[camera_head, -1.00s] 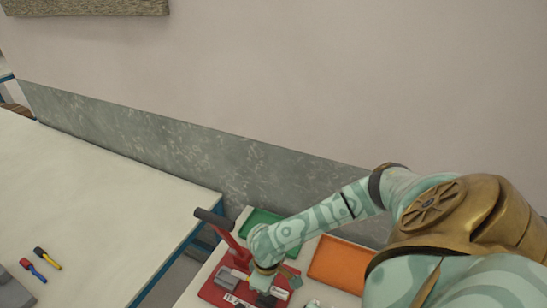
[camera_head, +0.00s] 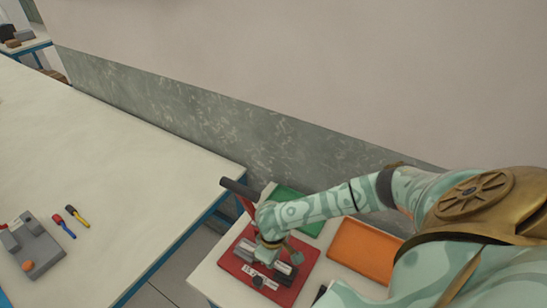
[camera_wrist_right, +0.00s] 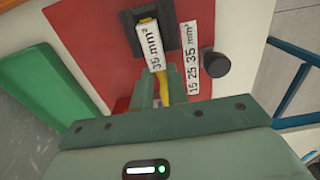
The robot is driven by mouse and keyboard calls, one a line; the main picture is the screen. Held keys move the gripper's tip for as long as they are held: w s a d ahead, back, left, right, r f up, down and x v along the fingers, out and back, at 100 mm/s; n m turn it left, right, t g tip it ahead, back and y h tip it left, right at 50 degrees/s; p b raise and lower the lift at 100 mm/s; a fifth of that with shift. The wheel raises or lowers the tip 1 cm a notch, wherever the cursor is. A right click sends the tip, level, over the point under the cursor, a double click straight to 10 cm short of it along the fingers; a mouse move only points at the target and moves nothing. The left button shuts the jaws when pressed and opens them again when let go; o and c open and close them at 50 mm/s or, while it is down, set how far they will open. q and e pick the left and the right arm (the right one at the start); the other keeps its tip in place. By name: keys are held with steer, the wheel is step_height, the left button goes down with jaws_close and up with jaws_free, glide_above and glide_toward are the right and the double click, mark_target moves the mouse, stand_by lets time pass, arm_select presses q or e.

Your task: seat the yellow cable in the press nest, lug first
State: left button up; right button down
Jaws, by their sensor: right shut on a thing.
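The yellow cable (camera_wrist_right: 165,88) is between the fingers of my right gripper (camera_wrist_right: 161,86), which is shut on it in the right wrist view. A white "35 mm²" tag (camera_wrist_right: 150,45) lies over part of the cable. The cable's far end shows as a small yellow bit at the dark press nest (camera_wrist_right: 171,36); the lug is mostly hidden, so I cannot tell how deep it sits. In the head view my right gripper (camera_head: 270,246) is low over the red press base (camera_head: 304,266). My left gripper is not in view.
A press lever with a dark handle (camera_head: 240,188) stands behind my right wrist. A black knob (camera_wrist_right: 215,62) is beside a size label (camera_wrist_right: 190,60). A green tray (camera_head: 292,197) and an orange tray (camera_head: 365,250) are close. Another table (camera_head: 130,180) at left is mostly bare.

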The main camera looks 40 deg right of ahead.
steer(key=shift+f, duration=0.3)
steer(key=c, duration=1.3)
jaws_free()
